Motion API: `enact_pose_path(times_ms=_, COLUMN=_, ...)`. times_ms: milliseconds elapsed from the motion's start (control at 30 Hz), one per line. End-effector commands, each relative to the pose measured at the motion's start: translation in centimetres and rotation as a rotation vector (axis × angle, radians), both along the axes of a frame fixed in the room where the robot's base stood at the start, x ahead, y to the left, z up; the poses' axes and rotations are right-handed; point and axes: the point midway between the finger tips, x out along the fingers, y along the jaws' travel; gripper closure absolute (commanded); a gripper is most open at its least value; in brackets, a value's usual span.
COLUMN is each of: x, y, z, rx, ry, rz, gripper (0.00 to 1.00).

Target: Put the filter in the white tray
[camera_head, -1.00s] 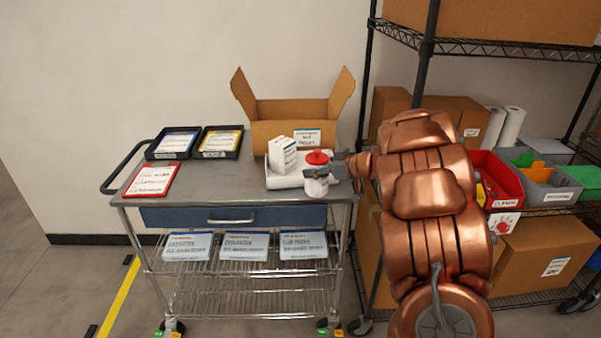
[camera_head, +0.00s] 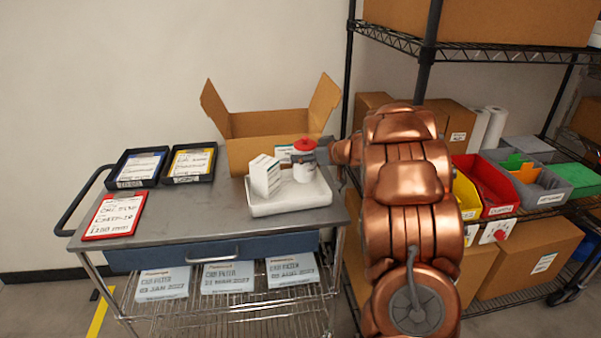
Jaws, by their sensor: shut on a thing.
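The white tray (camera_head: 275,208) sits on the right part of the cart top. A white box (camera_head: 264,176) stands tilted-looking in its left part. My gripper (camera_head: 319,154) reaches in from the right and is shut on a white jar with a red lid (camera_head: 304,162). The jar is upright over the tray's right back part; I cannot tell if it touches the tray floor. Three flat white packs (camera_head: 228,278) lie on the cart's lower wire shelf, and their labels seem to read "filter" with dates. The fingertips are partly hidden by the jar.
An open cardboard box (camera_head: 262,125) stands behind the tray. Two black trays with cards (camera_head: 141,168) and a red clipboard (camera_head: 113,215) lie on the cart's left. A shelving rack with coloured bins (camera_head: 490,185) stands at right. The cart top's front middle is clear.

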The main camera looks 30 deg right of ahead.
Motion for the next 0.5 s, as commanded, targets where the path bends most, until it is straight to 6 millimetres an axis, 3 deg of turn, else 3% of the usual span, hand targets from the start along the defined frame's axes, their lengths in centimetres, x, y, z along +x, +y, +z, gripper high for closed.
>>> enact_pose_path(times_ms=267, x=0.1, y=0.1, z=-1.9, rx=0.000, ry=-0.004, rz=0.000, gripper=0.92)
enact_pose_path(times_ms=500, x=0.1, y=0.2, z=-4.8, rx=0.001, ry=-0.002, rz=0.002, gripper=0.92)
